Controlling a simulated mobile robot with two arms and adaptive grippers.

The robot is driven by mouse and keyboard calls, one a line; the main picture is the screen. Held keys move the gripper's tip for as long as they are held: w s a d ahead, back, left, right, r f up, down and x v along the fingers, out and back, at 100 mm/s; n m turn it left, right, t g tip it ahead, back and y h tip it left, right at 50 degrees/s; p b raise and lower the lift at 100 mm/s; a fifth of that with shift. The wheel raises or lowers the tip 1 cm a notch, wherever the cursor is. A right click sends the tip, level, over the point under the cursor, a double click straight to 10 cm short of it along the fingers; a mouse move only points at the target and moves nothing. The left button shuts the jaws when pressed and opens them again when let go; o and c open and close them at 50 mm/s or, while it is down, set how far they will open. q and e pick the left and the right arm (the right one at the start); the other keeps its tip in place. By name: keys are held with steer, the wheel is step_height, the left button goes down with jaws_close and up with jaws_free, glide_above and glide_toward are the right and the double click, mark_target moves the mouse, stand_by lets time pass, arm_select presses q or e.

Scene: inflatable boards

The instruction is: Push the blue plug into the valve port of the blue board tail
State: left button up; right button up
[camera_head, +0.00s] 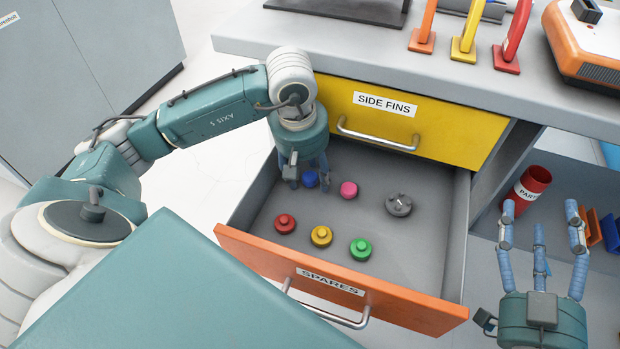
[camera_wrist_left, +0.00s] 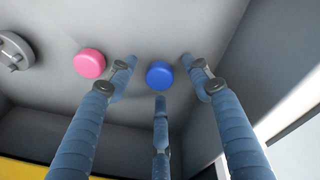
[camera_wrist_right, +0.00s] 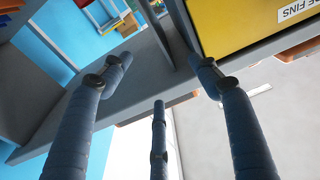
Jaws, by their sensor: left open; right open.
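The blue plug (camera_head: 310,179) lies in the open spares drawer, near its back left corner. In the left wrist view the blue plug (camera_wrist_left: 159,74) sits between and just beyond my open fingers. My left gripper (camera_head: 306,182) points down over it, open and empty; its fingers partly surround the plug without visibly gripping it. My right gripper (camera_head: 541,215) is open and empty at the right, outside the drawer. The right wrist view shows its spread fingers (camera_wrist_right: 158,85) with nothing between them. I cannot see the blue board tail or its valve port.
The drawer (camera_head: 445,255) also holds a pink plug (camera_head: 348,190), red plug (camera_head: 285,223), yellow plug (camera_head: 321,236), green plug (camera_head: 360,249) and grey round part (camera_head: 399,205). Above is the shut yellow side fins drawer (camera_head: 420,118). A red bin (camera_head: 527,188) stands right.

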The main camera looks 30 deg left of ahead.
arm_select(q)
steer(key=c, duration=1)
steer(key=shift+r, duration=0.2)
